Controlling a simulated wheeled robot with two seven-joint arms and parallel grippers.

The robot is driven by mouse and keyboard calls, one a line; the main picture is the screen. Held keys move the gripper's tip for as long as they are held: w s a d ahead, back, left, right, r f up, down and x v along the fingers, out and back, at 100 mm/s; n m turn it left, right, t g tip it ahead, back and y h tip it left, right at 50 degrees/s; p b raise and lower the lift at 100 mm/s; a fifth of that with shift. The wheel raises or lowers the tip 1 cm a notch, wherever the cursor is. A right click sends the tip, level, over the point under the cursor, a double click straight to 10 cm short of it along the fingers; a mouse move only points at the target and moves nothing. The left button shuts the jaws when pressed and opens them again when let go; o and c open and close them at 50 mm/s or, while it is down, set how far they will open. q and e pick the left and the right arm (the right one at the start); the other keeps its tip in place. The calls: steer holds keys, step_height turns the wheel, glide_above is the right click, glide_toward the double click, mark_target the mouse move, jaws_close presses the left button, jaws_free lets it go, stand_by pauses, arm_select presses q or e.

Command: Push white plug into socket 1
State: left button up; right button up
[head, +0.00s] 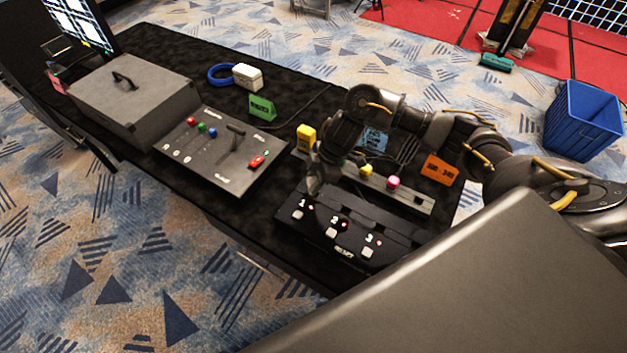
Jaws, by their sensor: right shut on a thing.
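The socket box (345,238) is a black block at the near edge of the black table, with sockets numbered 1, 2 and 3 from left to right. Socket 1 (304,206) is at its left end. My right gripper (314,186) points down just above and behind socket 1. It is shut on the white plug, which the fingers mostly hide. I cannot tell whether the plug touches the socket. My left gripper is not in view.
A grey panel (205,165) with coloured buttons and a lever lies left of the socket box. A yellow block (306,138) stands close behind my gripper. A grey strip (410,198) with yellow and pink knobs and an orange sign (440,169) are to the right.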

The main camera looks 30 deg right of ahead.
steer(key=shift+p, duration=0.35)
steer(key=shift+f+b, duration=0.65)
steer(key=shift+f, duration=0.8)
stand_by(0.4)
steer(key=o, duration=1.6)
step_height(320, 180, up, 7)
steer(key=p, duration=0.8)
steer(key=shift+a, duration=0.1)
